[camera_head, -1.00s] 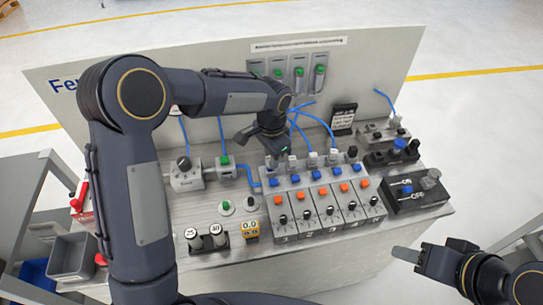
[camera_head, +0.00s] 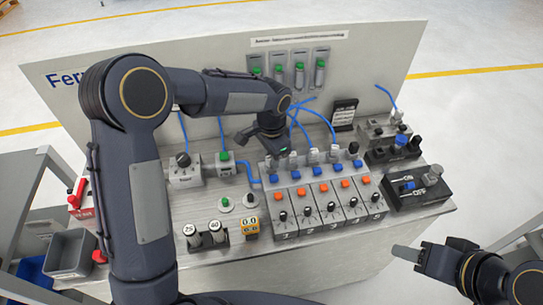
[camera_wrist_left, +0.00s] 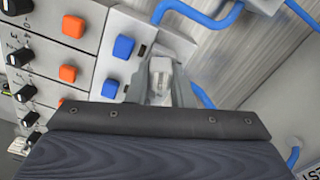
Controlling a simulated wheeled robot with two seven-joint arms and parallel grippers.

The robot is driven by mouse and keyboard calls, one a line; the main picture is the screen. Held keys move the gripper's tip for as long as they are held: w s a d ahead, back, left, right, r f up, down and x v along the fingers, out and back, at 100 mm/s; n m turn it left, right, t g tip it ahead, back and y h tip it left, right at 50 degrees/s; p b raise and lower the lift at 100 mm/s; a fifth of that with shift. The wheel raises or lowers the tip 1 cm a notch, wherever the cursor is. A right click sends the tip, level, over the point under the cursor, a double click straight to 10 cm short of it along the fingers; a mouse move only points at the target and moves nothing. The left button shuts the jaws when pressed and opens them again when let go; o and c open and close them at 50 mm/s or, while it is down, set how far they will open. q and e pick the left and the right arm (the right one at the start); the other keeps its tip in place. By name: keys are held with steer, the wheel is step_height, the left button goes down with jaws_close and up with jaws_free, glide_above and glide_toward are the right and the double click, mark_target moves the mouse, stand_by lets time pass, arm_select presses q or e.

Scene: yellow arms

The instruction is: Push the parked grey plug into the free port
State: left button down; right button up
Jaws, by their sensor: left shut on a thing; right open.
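My left gripper (camera_head: 272,149) is over the back left corner of the valve block (camera_head: 330,222), and its arm hides part of the scene. In the left wrist view it is shut on a pale grey plug (camera_wrist_left: 160,75), just beside a blue button (camera_wrist_left: 123,46). The port under it is hidden by the plug and fingers, so I cannot tell how deep the plug sits. Along the block's back edge stand several grey plugs (camera_head: 313,157) with blue hoses and a black one (camera_head: 353,148). My right gripper (camera_head: 408,254) is open and empty, off the bench's front right.
Blue hoses (camera_head: 297,127) rise behind the block. A grey valve (camera_head: 184,170) stands to the left, a black switch box (camera_head: 418,188) to the right. A back panel (camera_head: 215,85) closes the rear.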

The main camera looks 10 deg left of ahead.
arm_select(q)
steer(key=c, duration=1.2)
jaws_free()
step_height(320, 180, up, 9)
steer(key=p, duration=0.7)
steer(key=shift+r, duration=0.1)
